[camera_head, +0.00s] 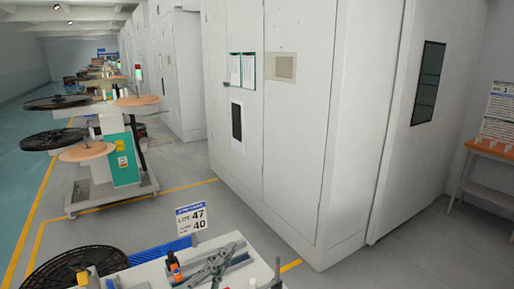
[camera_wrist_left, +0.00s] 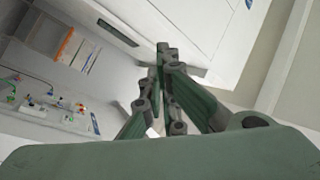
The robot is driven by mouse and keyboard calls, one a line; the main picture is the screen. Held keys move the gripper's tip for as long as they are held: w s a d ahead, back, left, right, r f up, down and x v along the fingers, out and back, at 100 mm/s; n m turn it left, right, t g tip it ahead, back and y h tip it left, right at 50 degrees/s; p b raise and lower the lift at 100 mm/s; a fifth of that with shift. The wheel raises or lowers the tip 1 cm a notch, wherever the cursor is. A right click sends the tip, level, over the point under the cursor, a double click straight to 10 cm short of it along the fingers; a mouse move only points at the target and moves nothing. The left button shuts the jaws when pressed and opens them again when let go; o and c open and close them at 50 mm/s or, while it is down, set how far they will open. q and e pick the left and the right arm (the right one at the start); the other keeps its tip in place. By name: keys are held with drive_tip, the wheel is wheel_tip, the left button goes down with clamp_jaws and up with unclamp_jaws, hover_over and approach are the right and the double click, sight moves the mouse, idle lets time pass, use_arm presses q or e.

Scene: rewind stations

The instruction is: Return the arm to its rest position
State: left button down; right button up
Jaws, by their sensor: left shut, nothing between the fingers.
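My left gripper (camera_head: 232,249) is low in the middle of the head view, grey-green, over or in front of the white station top. In the left wrist view its fingers (camera_wrist_left: 163,52) are together with nothing between them. The picture does not show clearly how far it is above the station top. My right gripper is not in view.
A white station top (camera_head: 236,281) with a lot sign (camera_head: 191,219) and a black reel (camera_head: 75,268) lies at the bottom. A reel station (camera_head: 122,160) stands back left. Tall white cabinets (camera_head: 292,130) fill the middle. An orange-topped table (camera_head: 490,151) stands at right. Grey floor lies between.

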use_arm(q)
drive_tip(key=s+a+f+n+g+y, duration=0.2)
drive_tip(key=s+a+f+n+y, duration=0.1)
drive_tip(key=a+f+n+y, duration=0.3)
drive_tip(key=s+a+f+n+g+y, duration=0.2)
drive_tip(key=a+f+n+g+y, duration=0.15)
drive_tip(key=a+f, duration=0.35)
drive_tip(key=s+f+n+g, duration=0.1)
drive_tip(key=s+f+g, duration=0.5)
drive_tip(key=s, duration=0.5)
drive_tip(key=s+f+n+g, duration=0.1)
drive_tip(key=s+f+g, duration=0.3)
drive_tip(key=s+f, duration=0.6)
drive_tip(key=s+f+g, duration=0.1)
drive_tip(key=s+f, duration=0.1)
drive_tip(key=f, duration=1.2)
drive_tip(key=s+f, duration=0.2)
drive_tip(key=f, duration=1.1)
drive_tip(key=s+a+f+g, duration=0.1)
drive_tip(key=s+a+f, duration=0.2)
drive_tip(key=s+f, duration=1.2)
drive_tip(key=shift+s+a+b, duration=0.15)
drive_tip(key=shift+s+b, duration=0.25)
drive_tip(key=shift+s, duration=0.4)
